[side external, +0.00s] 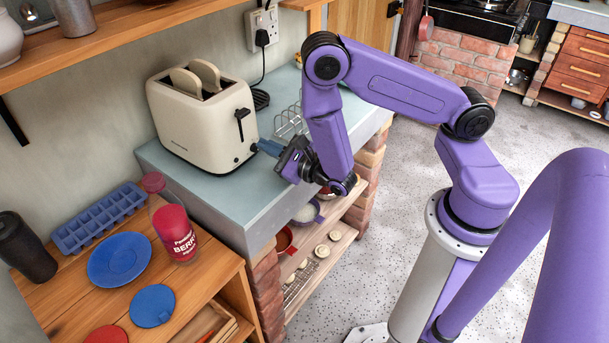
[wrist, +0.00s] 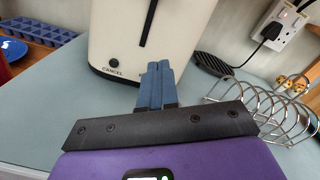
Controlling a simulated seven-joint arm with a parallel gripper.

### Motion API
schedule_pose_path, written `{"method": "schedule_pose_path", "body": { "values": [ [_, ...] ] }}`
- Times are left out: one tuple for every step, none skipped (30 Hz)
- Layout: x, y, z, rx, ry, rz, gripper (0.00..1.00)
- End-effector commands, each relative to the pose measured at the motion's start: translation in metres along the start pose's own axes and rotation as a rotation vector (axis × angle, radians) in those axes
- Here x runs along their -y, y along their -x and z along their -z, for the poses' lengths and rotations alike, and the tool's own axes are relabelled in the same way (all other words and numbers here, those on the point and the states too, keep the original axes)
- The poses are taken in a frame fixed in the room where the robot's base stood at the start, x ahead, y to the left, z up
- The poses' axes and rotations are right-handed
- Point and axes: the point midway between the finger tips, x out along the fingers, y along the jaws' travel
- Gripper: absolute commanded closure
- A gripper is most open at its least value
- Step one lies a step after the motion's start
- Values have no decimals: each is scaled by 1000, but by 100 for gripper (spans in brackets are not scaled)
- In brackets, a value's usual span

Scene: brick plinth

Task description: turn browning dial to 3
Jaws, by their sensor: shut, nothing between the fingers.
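A cream toaster (side external: 203,118) stands on the grey-blue counter, with slices of bread in its top slots. It also shows in the wrist view (wrist: 110,30), with a dark lever slot and a black button marked CANCEL at its lower left. My gripper (side external: 262,147) is shut and empty, its blue fingers pointing at the lower part of the toaster's lever face. In the wrist view my gripper (wrist: 157,75) covers the area right of the CANCEL button. The browning dial is hidden behind the fingers. I cannot tell whether the fingertips touch the toaster.
A wire toast rack (wrist: 265,112) stands to the right on the counter. A black cable leads to the wall socket (side external: 262,28).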

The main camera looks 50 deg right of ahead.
Motion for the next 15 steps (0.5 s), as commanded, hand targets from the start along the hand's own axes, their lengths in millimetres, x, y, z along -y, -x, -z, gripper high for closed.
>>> {"method": "schedule_pose_path", "body": {
  "values": [
    [0,-5,0,-1,0,2,100],
    [0,-8,0,0,1,0,100],
    [0,-11,0,0,1,0,100],
    [0,-14,0,1,1,0,100],
    [0,-16,0,0,0,1,100],
    [0,-18,0,1,0,0,100],
    [0,-20,0,1,0,0,100],
    [0,-21,0,1,0,-1,100],
    [0,-22,0,0,1,0,100],
    [0,-23,0,0,1,0,100],
    [0,-24,0,0,1,-1,100],
    [0,-24,0,0,2,-1,100],
    [0,-24,0,-1,2,-1,100],
    [0,-24,0,-1,2,-1,100],
    [0,-24,0,-1,2,-1,100]
  ]
}}
